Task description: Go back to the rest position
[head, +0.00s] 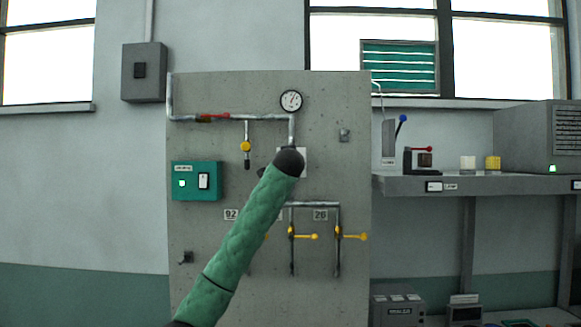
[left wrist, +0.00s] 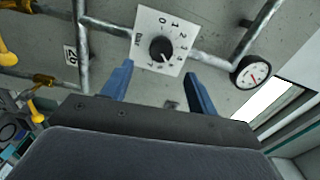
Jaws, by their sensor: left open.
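My left arm in its green sleeve (head: 240,240) reaches up from the bottom of the head view to the pump panel (head: 210,130). Its dark end (head: 289,161) covers most of a white dial plate (head: 304,158); the fingers are hidden there. In the left wrist view my left gripper (left wrist: 158,69) has two blue fingers spread apart with nothing between them. The dial plate (left wrist: 146,24) with its black knob (left wrist: 161,48) lies beyond the fingertips. The knob's white mark points to the lower right. My right gripper is in neither view.
A pressure gauge (head: 291,100) and pipes sit above the dial. Yellow-handled valves (head: 305,237) are below it. A green switch box (head: 195,181) is on the left. A shelf (head: 470,185) with small items stands at the right.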

